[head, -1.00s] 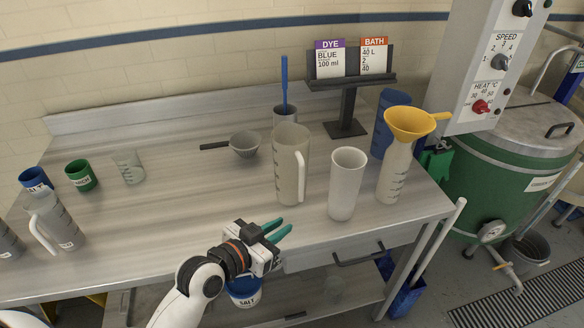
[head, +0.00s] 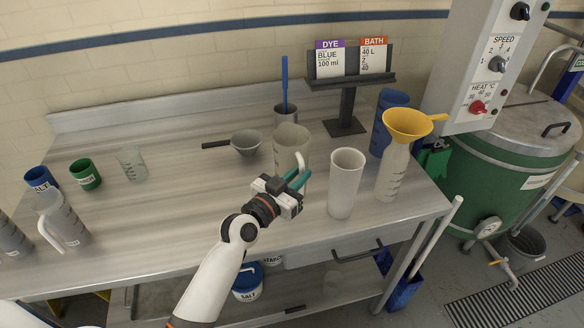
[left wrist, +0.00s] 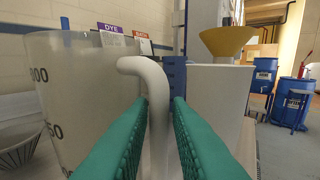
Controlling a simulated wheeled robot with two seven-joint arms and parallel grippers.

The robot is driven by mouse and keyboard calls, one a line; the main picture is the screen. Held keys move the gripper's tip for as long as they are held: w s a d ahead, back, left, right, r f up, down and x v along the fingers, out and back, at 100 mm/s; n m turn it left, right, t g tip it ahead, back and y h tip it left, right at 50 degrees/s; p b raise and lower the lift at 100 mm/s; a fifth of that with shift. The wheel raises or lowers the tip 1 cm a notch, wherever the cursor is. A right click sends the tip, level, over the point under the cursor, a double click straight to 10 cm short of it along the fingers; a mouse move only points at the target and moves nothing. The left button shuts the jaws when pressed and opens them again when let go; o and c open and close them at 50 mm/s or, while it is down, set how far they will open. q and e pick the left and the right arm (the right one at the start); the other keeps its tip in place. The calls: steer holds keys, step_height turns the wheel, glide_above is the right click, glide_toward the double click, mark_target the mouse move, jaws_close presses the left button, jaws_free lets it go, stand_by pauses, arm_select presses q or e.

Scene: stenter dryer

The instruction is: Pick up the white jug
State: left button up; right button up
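The white jug (head: 291,143) stands upright on the metal table, a translucent vessel with a white handle. Its graduated wall (left wrist: 80,95) fills the left of the left wrist view, with the handle (left wrist: 150,72) at the centre. My left gripper (head: 301,180) is at the handle, partly covering the jug's lower part in the head view. Its green fingers (left wrist: 160,118) stand on either side of the handle and look open, with a slim gap at the right finger. Whether the left finger touches the handle is unclear. My right gripper is not in view.
A white beaker (head: 345,183) stands close right of the jug, then a bottle (head: 393,172) with a yellow funnel (head: 408,122). Cups and another handled jug (head: 66,222) stand at the left.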

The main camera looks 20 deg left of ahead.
arm_select(q)
steer(key=x, duration=0.3)
steer(key=shift+w+f, duration=0.15)
steer(key=shift+w, duration=0.05)
steer(key=shift+s, duration=0.1)
steer(key=shift+c, duration=0.4)
jaws_close()
